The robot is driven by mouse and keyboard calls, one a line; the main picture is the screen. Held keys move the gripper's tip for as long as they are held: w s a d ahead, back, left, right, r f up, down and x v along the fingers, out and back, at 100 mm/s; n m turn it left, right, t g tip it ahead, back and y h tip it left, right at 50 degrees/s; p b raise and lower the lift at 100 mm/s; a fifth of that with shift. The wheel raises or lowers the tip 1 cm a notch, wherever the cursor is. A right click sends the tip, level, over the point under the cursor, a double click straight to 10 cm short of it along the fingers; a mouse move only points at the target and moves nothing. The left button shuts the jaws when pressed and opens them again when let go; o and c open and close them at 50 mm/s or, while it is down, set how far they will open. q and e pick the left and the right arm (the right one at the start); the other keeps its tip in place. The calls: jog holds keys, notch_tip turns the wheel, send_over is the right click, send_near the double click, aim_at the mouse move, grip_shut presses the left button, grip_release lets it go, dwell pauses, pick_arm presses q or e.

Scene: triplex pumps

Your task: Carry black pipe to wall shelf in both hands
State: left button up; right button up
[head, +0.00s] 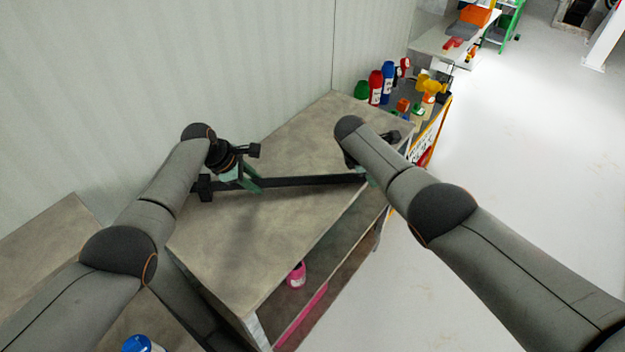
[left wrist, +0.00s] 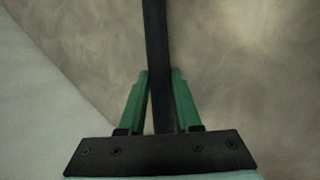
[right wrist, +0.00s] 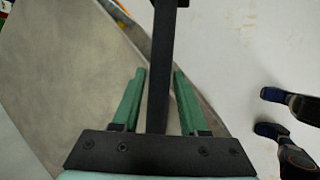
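The black pipe (head: 310,181) is a long dark bar over the grey-brown table, with a black block at its left end. My left gripper (head: 248,180) is around its left part. In the left wrist view the pipe (left wrist: 155,45) passes between the green fingers (left wrist: 160,78), which sit close against it. My right gripper is at the pipe's right end, mostly hidden by my right arm in the head view. In the right wrist view the pipe (right wrist: 161,60) lies between the green fingers (right wrist: 160,74), with narrow gaps on both sides. I cannot identify a wall shelf.
The table (head: 240,260) stands against a pale panelled wall (head: 170,60). The floor (head: 520,150) to the right is clear.

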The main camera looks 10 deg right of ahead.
pick_arm(q)
grip_shut()
pick_arm(e)
jog(key=shift+c, duration=1.4)
grip_shut()
